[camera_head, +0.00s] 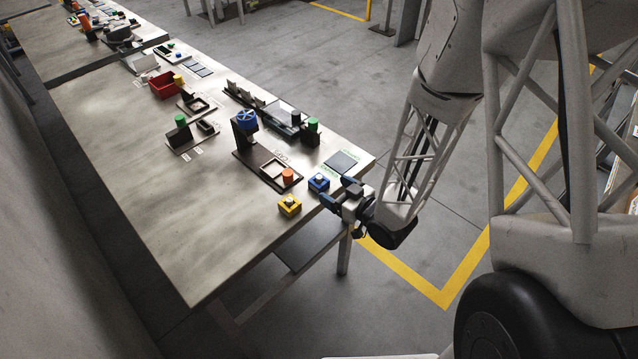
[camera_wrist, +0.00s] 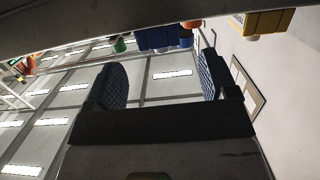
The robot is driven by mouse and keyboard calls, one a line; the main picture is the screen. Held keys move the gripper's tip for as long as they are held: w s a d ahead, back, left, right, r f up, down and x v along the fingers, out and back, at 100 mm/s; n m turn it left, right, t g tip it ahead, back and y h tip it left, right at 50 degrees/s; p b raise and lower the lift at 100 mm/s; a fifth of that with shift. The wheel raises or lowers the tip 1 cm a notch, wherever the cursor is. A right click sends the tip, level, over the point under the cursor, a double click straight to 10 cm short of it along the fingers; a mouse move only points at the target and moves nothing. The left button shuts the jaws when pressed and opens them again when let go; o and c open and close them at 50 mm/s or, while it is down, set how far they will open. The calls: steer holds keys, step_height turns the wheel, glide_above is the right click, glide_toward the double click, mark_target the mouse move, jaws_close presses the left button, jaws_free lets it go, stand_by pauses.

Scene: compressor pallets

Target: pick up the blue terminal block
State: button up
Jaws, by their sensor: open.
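The blue terminal block (camera_head: 319,183), a small blue box with a light round top, sits on the table near its right edge. In the wrist view, which looks upside down, the blue block (camera_wrist: 156,38) shows beyond the fingers, toward the space between them. My gripper (camera_head: 339,192) is at the table's edge, just right of and slightly below the block in the head view. Its two dark blue padded fingers are spread with nothing between them in the wrist view (camera_wrist: 162,75). I cannot tell the exact gap between fingertips and block.
A yellow block (camera_head: 289,205) stands left of the gripper. A dark fixture with an orange cylinder (camera_head: 288,175) and a blue handwheel (camera_head: 247,119) stands behind. A dark flat pad (camera_head: 341,162) lies beyond the blue block. The table's (camera_head: 190,230) near left part is clear.

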mark_target(322, 181)
steer(key=shift+x, duration=0.75)
steer(key=shift+w+a, duration=0.1)
steer(key=shift+x, duration=2.5)
steer(key=c, duration=1)
steer(key=shift+r, duration=0.2)
steer(key=shift+r, duration=1.5)
steer(key=s+d, duration=0.2)
steer(key=s, duration=0.5)
steer(key=s+d+r, duration=0.1)
steer(key=s+d, duration=0.1)
steer(key=s, duration=0.6)
steer(key=shift+s+d+r, duration=0.15)
steer(key=shift+d+r, duration=0.1)
